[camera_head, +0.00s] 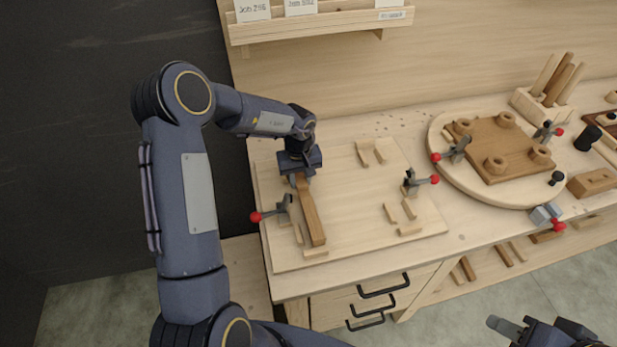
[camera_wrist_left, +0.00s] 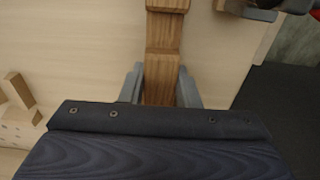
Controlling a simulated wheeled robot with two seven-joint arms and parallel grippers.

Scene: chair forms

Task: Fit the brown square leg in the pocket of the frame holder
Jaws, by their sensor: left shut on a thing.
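The brown square leg (camera_head: 312,218) is a long wooden bar at the left side of the pale board of the frame holder (camera_head: 350,225). Pale strips and an end block (camera_head: 316,253) lie around its near end; whether it is seated flat between them I cannot tell. My left gripper (camera_head: 299,178) is shut on the far end of the leg. In the left wrist view the fingers (camera_wrist_left: 160,88) stand on both sides of the leg (camera_wrist_left: 164,35). My right gripper (camera_head: 540,328) is partly in view at the bottom right edge, away from the board.
A red-tipped toggle clamp (camera_head: 284,209) stands left of the leg, and another (camera_head: 418,182) on the board's right. Pale blocks (camera_head: 372,152) sit on the board. A round turntable (camera_head: 450,175) with a clamped brown seat (camera_head: 497,148) and a rack of pegs (camera_head: 545,105) are to the right.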

